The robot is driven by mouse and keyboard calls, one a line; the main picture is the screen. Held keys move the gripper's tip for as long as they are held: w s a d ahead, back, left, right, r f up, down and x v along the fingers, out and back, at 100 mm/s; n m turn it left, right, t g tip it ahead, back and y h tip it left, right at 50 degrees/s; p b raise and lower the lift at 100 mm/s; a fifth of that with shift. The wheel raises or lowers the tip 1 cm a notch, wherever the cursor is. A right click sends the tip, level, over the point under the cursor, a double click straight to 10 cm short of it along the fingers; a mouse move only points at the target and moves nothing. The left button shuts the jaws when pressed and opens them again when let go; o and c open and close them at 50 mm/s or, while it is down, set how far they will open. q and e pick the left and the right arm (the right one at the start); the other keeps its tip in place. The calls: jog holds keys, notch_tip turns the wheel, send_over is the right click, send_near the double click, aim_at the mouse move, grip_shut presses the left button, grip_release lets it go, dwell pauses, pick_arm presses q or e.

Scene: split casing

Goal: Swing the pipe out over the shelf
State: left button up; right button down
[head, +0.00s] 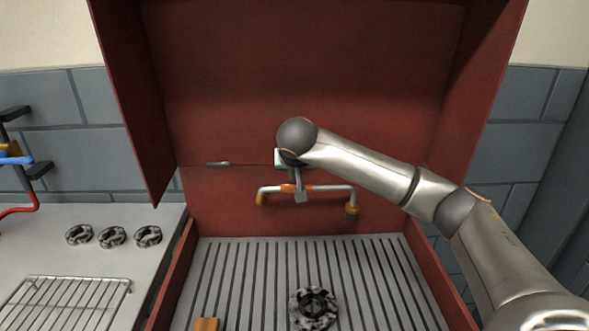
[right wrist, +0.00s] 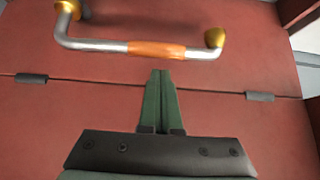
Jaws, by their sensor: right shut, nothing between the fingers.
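The pipe (head: 325,188) is a silver bent tube with an orange grip band and brass ends. It lies across the red back wall of the casing, above the grey slatted shelf (head: 240,270). My right gripper (head: 301,197) is shut and empty, in front of the pipe's orange band. In the right wrist view the pipe (right wrist: 95,44) runs across the top, and the shut green fingertips (right wrist: 161,74) point at its orange band. The fingers are not around the pipe; whether they touch it I cannot tell. My left gripper is not in view.
A black ring-shaped part (head: 314,308) and a wooden block (head: 206,324) lie on the shelf's near part. Red side walls flank the shelf. At left, a counter holds several similar rings (head: 112,237) and a wire rack (head: 70,300). The shelf's back half is clear.

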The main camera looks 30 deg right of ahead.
jog(key=x, duration=0.5)
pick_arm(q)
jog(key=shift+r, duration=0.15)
